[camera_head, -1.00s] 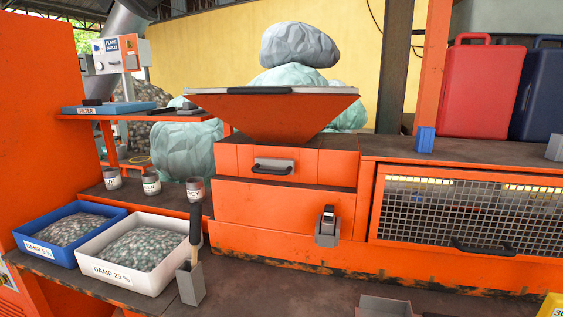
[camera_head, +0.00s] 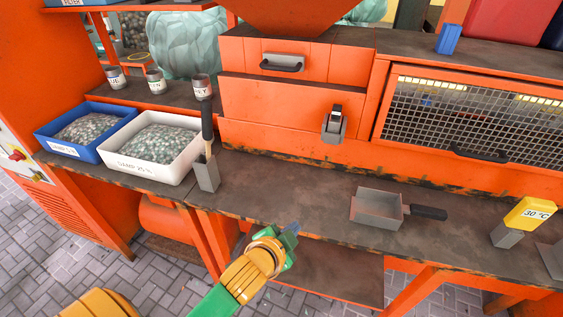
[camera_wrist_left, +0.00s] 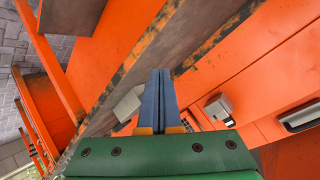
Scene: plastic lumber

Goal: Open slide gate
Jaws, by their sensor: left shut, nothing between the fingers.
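An orange panel with a grey-and-black handle (camera_head: 282,63) sits under the orange hopper (camera_head: 290,14) at the top of the head view. I take this panel to be the slide gate; it looks flush with the housing. Below it, on a lower orange panel, is a grey latch (camera_head: 334,123). My left gripper (camera_head: 292,228) is low in front of the bench edge, well apart from the handle. In the left wrist view its blue fingers (camera_wrist_left: 160,98) are shut and empty. The latch (camera_wrist_left: 218,108) and handle (camera_wrist_left: 300,116) show at the right there. My right gripper is out of view.
On the bench stand a blue tray (camera_head: 112,122), a white tray (camera_head: 190,158), a grey holder (camera_head: 207,175) with a dark-handled tool, a metal scoop (camera_head: 378,209) and a yellow-topped 30 °C block (camera_head: 528,213). A mesh door (camera_head: 470,116) is at right. The bench middle is clear.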

